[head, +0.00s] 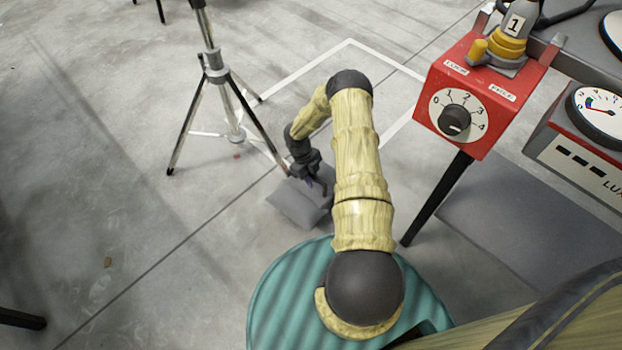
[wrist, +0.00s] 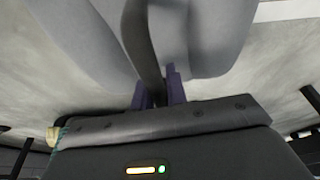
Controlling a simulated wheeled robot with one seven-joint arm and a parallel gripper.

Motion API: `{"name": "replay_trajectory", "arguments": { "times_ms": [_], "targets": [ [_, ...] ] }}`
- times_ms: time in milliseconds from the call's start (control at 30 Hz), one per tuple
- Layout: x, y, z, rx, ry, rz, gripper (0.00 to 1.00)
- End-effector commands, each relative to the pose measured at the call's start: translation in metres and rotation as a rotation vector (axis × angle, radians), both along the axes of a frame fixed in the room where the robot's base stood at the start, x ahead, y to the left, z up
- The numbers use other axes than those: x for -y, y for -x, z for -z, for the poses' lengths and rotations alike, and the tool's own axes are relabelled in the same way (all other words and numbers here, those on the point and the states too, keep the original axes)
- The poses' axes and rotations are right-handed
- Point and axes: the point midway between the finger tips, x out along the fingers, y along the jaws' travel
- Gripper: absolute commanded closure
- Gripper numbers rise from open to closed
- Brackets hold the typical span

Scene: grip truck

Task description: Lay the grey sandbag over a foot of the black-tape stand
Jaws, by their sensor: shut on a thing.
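The grey sandbag (head: 297,207) is below my gripper (head: 316,184) in the head view, right of and nearer than a tripod stand (head: 216,72). In the wrist view, my gripper's purple fingertips (wrist: 160,90) are shut on the dark strap (wrist: 143,45) between the two grey lobes of the sandbag (wrist: 205,38). The stand has silver and dark legs spread on the floor; its right front foot ends close to the sandbag's far edge. I see no clear black tape on it. I cannot tell whether the sandbag touches the floor. My forearm hides part of its right side.
A red dial box (head: 468,98) on a dark post stands to the right, with a metering unit (head: 590,150) beyond it. White tape lines (head: 305,68) mark the floor behind my arm. Floor to the left is mostly clear.

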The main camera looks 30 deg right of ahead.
Motion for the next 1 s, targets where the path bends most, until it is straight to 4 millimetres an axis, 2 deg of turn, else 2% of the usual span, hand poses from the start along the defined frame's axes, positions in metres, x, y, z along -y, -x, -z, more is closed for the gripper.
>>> {"name": "replay_trajectory", "arguments": {
  "times_ms": [900,933,1000],
  "targets": [
    [0.0,-0.002,0.013,0.004,0.002,0.0,1.0],
    [0.0,-0.002,0.013,0.005,0.001,0.0,0.8],
    [0.0,-0.002,0.013,0.005,0.0,0.0,0.66]
  ]
}}
